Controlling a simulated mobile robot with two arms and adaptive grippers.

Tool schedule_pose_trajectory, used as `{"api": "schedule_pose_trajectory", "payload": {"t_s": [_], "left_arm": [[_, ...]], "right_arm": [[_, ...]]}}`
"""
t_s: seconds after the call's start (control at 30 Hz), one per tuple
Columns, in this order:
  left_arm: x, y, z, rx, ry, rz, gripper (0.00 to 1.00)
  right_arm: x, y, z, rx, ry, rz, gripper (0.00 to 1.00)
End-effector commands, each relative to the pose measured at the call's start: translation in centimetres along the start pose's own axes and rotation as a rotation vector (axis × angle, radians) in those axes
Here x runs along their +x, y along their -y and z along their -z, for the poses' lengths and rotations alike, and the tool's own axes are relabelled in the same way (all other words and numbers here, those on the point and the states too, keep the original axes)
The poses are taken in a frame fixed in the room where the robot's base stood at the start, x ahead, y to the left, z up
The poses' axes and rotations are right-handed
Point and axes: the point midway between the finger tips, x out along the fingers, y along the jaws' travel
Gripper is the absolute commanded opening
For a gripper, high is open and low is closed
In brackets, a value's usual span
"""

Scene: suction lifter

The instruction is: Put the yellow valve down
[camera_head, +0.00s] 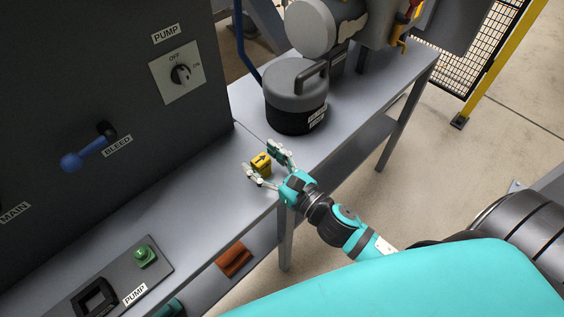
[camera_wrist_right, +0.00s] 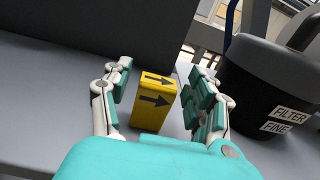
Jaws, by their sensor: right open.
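The yellow valve (camera_head: 262,161) is a small yellow block with black arrows on it. It stands upright on the grey bench (camera_head: 204,182), close to its front edge. My right gripper (camera_head: 265,160) is around the valve with its fingers open. In the right wrist view the valve (camera_wrist_right: 154,101) stands between the two fingers (camera_wrist_right: 158,105), with a visible gap on the left side and a narrower one on the right. The valve's lower front is partly hidden by my gripper's body. My left gripper is not in view.
A dark canister labelled filter fine (camera_head: 295,95) stands behind the valve on the bench; it also shows in the wrist view (camera_wrist_right: 268,85). A dark panel (camera_head: 90,90) with a pump switch and blue bleed lever rises at left. A pump button box (camera_head: 115,282) sits nearer. An orange-brown object (camera_head: 234,260) lies below.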

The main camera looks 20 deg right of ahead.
Motion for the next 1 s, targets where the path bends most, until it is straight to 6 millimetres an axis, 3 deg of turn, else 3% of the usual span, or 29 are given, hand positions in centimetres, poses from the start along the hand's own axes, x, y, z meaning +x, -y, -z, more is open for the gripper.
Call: {"api": "schedule_pose_trajectory", "payload": {"t_s": [0.3,0.5,0.9,1.0], "left_arm": [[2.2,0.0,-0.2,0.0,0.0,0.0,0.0],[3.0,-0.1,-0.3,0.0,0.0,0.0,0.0],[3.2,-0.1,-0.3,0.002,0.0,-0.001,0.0],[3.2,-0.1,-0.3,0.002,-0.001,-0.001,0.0]], "right_arm": [[-6.9,0.0,0.5,0.002,-0.004,0.001,0.59],[-9.9,0.0,0.3,0.002,-0.002,0.002,0.59],[-11.0,0.0,0.1,0.002,-0.001,0.0,0.59],[-10.8,0.5,2.0,0.073,-0.031,0.018,0.59]]}}
